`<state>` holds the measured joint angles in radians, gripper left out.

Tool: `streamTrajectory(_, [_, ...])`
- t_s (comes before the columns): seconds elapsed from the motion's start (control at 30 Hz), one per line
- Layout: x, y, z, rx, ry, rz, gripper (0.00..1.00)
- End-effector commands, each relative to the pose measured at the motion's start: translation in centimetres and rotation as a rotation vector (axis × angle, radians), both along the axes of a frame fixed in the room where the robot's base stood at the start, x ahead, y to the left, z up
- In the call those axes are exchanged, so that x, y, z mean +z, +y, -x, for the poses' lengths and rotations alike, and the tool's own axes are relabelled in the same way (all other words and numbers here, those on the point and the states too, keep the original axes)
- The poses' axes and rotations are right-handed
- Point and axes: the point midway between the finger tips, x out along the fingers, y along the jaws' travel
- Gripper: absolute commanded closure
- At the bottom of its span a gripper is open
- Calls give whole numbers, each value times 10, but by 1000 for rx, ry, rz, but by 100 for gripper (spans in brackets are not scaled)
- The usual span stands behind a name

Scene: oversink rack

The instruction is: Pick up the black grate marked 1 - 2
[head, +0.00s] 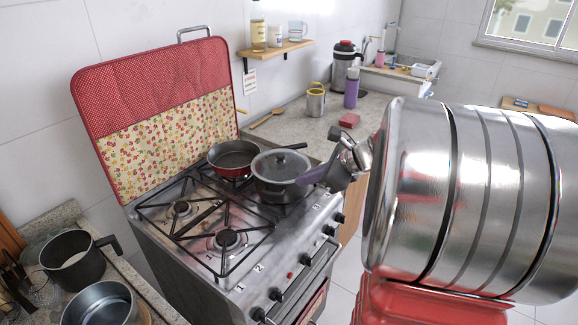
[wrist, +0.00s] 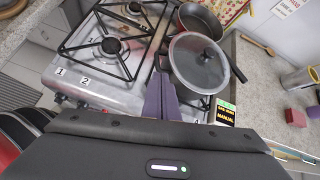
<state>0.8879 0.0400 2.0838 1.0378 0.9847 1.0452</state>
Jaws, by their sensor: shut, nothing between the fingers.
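The black grate marked 1 - 2 (head: 248,253) lies flat over the two left burners of the stove, with nothing on it. Its labels 1 and 2 are printed on the steel front edge. In the wrist view the grate (wrist: 95,66) is at the upper left, left of my fingers. My gripper (head: 304,181) has purple fingers and is shut and empty. It is beside the lidded pot, to the right of the grate and apart from it. The closed fingers (wrist: 160,78) also show in the middle of the wrist view.
A lidded grey pot (head: 279,183) and a red pan (head: 233,158) stand on the right grate. A raised cover with red and floral cloth (head: 170,110) stands behind the stove. Dark pots (head: 76,258) sit on the left counter. Front knobs (head: 276,294) line the stove.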

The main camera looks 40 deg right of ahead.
Motion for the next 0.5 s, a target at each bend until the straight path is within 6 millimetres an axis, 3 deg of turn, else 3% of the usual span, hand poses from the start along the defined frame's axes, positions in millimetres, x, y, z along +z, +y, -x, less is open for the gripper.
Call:
streamTrajectory(0.03, [4, 25, 1, 88, 3, 67, 100])
streamTrajectory(0.2, [7, 94, 16, 393, 11, 310, 100])
streamTrajectory(0.5, [9, 184, 62, 932, -25, 733, 100])
